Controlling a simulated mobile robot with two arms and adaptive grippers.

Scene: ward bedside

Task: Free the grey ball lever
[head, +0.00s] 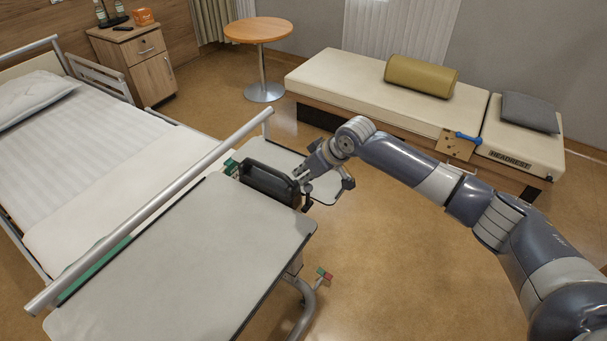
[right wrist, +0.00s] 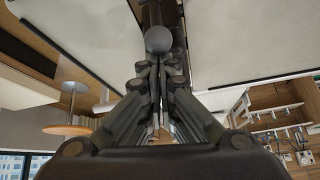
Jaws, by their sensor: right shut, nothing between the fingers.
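The grey ball (right wrist: 158,39) of the lever shows in the right wrist view, just beyond the tips of my right gripper (right wrist: 158,68). The dark lever arm behind it is partly hidden. I cannot tell whether the fingertips touch the ball. The fingers are shut together with nothing between them. In the head view, my right gripper (head: 302,176) is beside the right end of a dark box-like holder (head: 268,183) at the grey table's far edge. The ball cannot be made out there. My left gripper is not in view.
A couch (head: 350,88) with a bolster (head: 420,76) stands behind my right arm. A round table (head: 258,30) is farther back.

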